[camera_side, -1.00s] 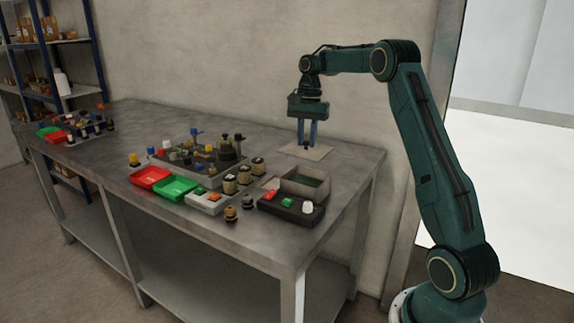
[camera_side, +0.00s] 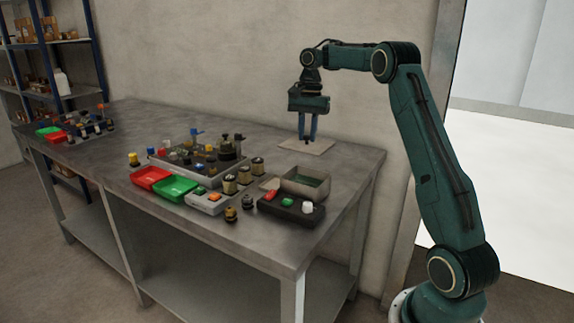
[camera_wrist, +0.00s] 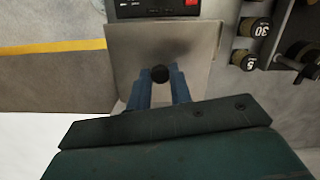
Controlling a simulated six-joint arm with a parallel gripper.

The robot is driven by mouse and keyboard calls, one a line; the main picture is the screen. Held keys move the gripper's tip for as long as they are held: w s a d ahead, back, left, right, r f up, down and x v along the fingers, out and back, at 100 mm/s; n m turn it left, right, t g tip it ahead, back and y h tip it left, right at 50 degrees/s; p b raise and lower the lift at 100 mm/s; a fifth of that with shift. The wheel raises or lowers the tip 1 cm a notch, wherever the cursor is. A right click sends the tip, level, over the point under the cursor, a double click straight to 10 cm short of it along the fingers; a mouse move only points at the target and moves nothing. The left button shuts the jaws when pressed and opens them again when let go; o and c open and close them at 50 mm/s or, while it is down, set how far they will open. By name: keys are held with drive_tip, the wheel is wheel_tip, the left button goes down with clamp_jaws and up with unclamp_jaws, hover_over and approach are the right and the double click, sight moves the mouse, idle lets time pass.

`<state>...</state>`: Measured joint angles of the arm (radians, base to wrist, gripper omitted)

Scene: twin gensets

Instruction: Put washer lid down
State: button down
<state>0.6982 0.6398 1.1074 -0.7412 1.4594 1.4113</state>
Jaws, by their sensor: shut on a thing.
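The washer lid (camera_side: 311,148) is a flat, square grey-beige plate with a small dark knob. In the side view it is level, at the back right of the table, behind the open washer box. My gripper (camera_side: 307,138) points down above the plate's middle. In the wrist view, my gripper (camera_wrist: 161,82) has its blue fingers shut on the dark knob (camera_wrist: 160,73) of the lid (camera_wrist: 190,45). I cannot tell whether the plate touches the tabletop or hangs slightly above it. The washer box (camera_side: 307,190) is open-topped, grey, with a dark green inside.
A black panel (camera_side: 290,207) with red, green and white knobs stands before the washer box. Several labelled cylinders (camera_side: 244,176), red (camera_side: 150,177) and green (camera_side: 175,188) trays and a crowded grey tray lie left. Bare tabletop (camera_side: 272,143) lies left of the lid; a wall is behind.

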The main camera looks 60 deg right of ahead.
drive_tip(key=a+r, duration=0.3)
drive_tip(key=a, duration=1.9)
drive_tip(key=shift+s+r, duration=0.15)
drive_tip(key=shift+s, duration=0.1)
wheel_tip(320, 180, down, 16)
drive_tip(key=shift+d+r, duration=0.1)
drive_tip(key=shift+f, duration=2.1)
drive_tip(key=shift+f, duration=0.1)
